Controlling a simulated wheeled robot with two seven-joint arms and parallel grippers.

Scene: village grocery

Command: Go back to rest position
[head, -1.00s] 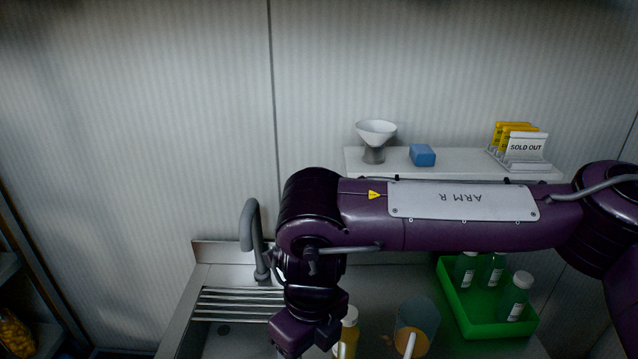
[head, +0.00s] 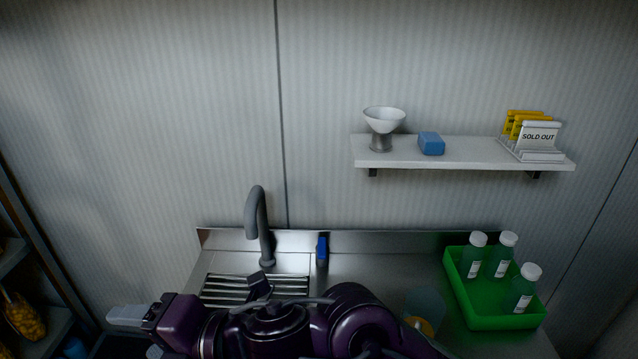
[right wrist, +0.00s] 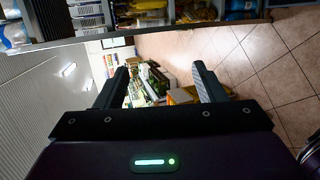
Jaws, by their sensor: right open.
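My right arm lies low across the bottom of the head view, with its wrist pointing left. My right gripper (head: 135,332) is at the lower left, in front of the sink area and away from the shelf. In the right wrist view its two dark fingers (right wrist: 159,78) stand well apart with nothing between them, so it is open and empty. Beyond them that view shows the shop floor and stocked shelves. My left gripper is in neither view.
A grey tap (head: 257,222) rises behind the slatted drainer (head: 225,287). A green crate (head: 490,318) with bottles stands on the right. A clear container (head: 428,303) is partly behind my arm. A wall shelf (head: 470,153) holds a white funnel-like cup (head: 383,122), blue block (head: 431,143) and sign holder (head: 538,140).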

